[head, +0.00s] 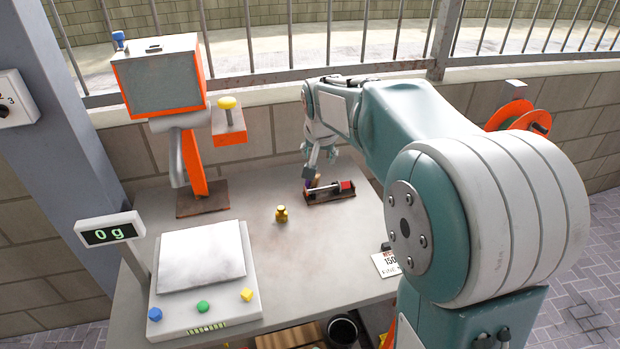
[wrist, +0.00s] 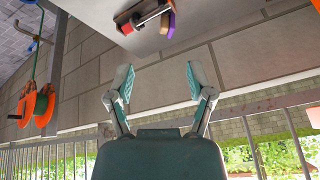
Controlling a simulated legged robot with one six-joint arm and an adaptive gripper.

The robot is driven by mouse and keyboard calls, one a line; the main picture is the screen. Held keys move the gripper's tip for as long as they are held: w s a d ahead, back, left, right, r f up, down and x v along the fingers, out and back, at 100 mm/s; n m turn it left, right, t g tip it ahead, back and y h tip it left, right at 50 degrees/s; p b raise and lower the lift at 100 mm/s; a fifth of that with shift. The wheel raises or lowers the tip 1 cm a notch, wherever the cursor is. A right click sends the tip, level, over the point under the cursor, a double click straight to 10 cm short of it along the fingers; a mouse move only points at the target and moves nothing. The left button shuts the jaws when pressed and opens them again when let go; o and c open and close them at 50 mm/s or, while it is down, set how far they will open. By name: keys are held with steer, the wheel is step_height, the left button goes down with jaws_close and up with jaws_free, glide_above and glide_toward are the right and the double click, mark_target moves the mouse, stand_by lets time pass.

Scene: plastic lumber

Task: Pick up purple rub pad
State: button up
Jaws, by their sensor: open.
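The purple rub pad (wrist: 167,23) shows near the top of the wrist view, at one end of a small brown rack. An orange piece (wrist: 171,5) is beside it. In the head view the rack (head: 329,196) lies toward the back of the table, and the pad is small and partly hidden by my gripper (head: 319,170). My gripper is just above that end of the rack. In the wrist view my gripper (wrist: 162,84) has its two fingers spread apart with nothing between them, and the pad lies beyond the fingertips.
The rack also holds a red block (head: 347,185) and a rod. A small brass weight (head: 281,214) stands left of it. A scale (head: 203,275) reading 0 g is at front left, and an orange-framed machine (head: 160,82) is behind. A wall and railing (head: 270,77) bound the back.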

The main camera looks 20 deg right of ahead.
steer(key=w+d+f+m, duration=0.1)
steer(key=w+f, duration=0.4)
steer(key=f, duration=0.1)
steer(key=w+d+f+m, duration=0.1)
steer(key=w+d+f, duration=0.1)
steer(key=w+f, duration=0.4)
steer(key=w+d+f+m, duration=0.1)
steer(key=w+f, duration=0.5)
steer(key=shift+w+d+f+h, duration=0.1)
steer(key=shift+d+f+h, duration=0.05)
steer(key=shift+d+h, duration=0.2)
steer(key=x, duration=0.5)
steer(key=shift+a+f, duration=0.1)
steer(key=shift+a, duration=0.15)
steer(key=shift+c, duration=0.3)
jaws_close()
